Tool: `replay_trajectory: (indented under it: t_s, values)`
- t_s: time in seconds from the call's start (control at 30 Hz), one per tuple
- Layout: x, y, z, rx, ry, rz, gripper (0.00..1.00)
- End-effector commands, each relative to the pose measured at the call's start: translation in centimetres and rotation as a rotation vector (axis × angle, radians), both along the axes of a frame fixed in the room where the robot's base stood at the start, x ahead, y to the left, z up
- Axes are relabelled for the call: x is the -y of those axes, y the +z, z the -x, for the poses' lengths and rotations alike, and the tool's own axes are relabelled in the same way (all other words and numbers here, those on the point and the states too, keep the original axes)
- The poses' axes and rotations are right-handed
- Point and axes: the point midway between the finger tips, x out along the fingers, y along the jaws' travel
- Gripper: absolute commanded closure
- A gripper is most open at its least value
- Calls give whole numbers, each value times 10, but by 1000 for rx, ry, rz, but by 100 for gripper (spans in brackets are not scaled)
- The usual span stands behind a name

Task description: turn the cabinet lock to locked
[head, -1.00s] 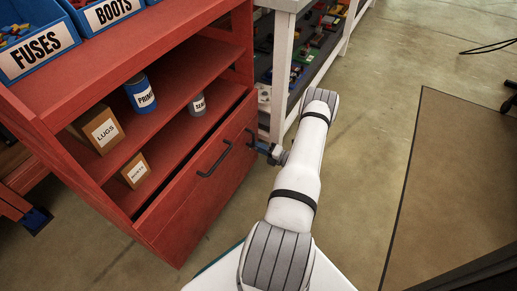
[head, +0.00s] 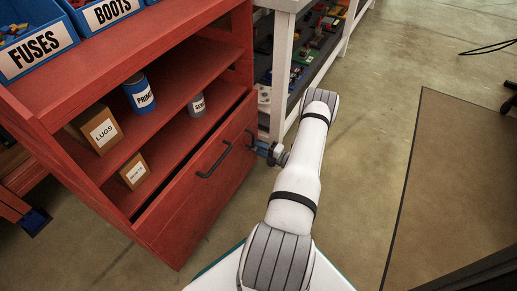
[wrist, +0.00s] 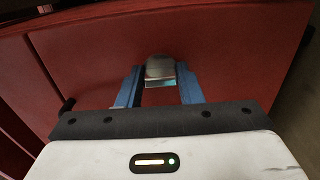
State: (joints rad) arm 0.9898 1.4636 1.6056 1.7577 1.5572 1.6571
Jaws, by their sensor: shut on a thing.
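The red cabinet (head: 178,222) stands at the left in the head view, with a black bar handle (head: 213,160) on its lower front panel. My gripper (head: 262,150) is at the right end of that front, beside the handle. In the wrist view, the two blue fingers of my gripper (wrist: 160,84) are shut on a grey metal lock knob (wrist: 160,67) on the red panel. In the head view my gripper mostly hides the lock. No locked or unlocked marking can be read.
Open shelves above the panel hold a LUGS box (head: 100,131), a blue can (head: 140,93) and a grey can (head: 197,104). A white-framed bench (head: 280,75) stands close behind my gripper.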

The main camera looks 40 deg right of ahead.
Motion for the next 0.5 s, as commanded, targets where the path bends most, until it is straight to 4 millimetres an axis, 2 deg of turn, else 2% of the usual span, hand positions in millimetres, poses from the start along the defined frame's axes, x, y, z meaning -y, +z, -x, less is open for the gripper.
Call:
replay_trajectory:
  t_s: [0.07,0.1,0.33,0.5]
  values:
    - [0,0,0,-1,-1,-1,90]
    - [0,0,0,-1,-1,-1,65]
    - [0,0,0,0,0,0,46]
    - [0,0,0,0,0,0,45]
